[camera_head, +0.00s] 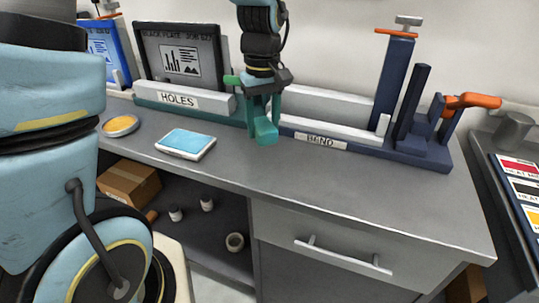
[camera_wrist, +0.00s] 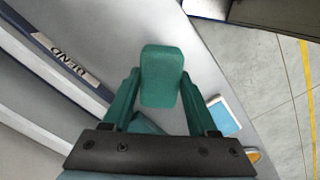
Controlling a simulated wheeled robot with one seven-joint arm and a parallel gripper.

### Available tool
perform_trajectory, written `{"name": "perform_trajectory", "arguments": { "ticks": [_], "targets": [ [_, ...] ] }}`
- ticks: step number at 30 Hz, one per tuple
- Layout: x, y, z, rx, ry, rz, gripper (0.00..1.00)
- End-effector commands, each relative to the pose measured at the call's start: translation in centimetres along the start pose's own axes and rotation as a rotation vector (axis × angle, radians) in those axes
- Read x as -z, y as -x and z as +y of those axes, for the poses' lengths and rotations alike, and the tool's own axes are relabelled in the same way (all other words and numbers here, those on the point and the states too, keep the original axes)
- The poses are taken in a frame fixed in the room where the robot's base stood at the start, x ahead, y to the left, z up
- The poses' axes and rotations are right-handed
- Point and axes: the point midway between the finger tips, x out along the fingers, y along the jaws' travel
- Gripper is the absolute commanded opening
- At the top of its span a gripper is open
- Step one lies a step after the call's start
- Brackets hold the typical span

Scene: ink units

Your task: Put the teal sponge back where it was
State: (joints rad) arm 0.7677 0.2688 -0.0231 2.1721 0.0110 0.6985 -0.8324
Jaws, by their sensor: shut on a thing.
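The teal sponge (camera_head: 266,132) is a small rounded block, held over the worktop in front of the benches at the back. My gripper (camera_head: 263,112) points down and is shut on it. In the wrist view the sponge (camera_wrist: 161,72) sits between the two green fingers of my gripper (camera_wrist: 160,84) and sticks out past their tips. It appears raised above the grey worktop (camera_head: 335,180), but the gap under it is hard to judge. No marked spot for the sponge shows.
A light-blue pad with a white edge (camera_head: 186,143) and a yellow round tin (camera_head: 120,125) lie on the left. The HOLES unit (camera_head: 150,96) and BEND unit (camera_head: 365,142) line the back, with an orange-handled clamp (camera_head: 470,101) at right. The front right worktop is clear.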

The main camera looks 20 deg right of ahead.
Motion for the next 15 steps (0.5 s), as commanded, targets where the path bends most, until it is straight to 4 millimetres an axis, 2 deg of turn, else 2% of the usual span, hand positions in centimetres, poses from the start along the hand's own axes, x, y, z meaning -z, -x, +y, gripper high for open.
{"name": "perform_trajectory", "arguments": {
  "ticks": [6, 15],
  "targets": [
    [-0.1, -3.7, -0.1, 0.006, -0.001, -0.005, 0.14],
    [-0.1, -7.1, -0.1, 0.005, 0.000, -0.004, 0.14]
  ]
}}
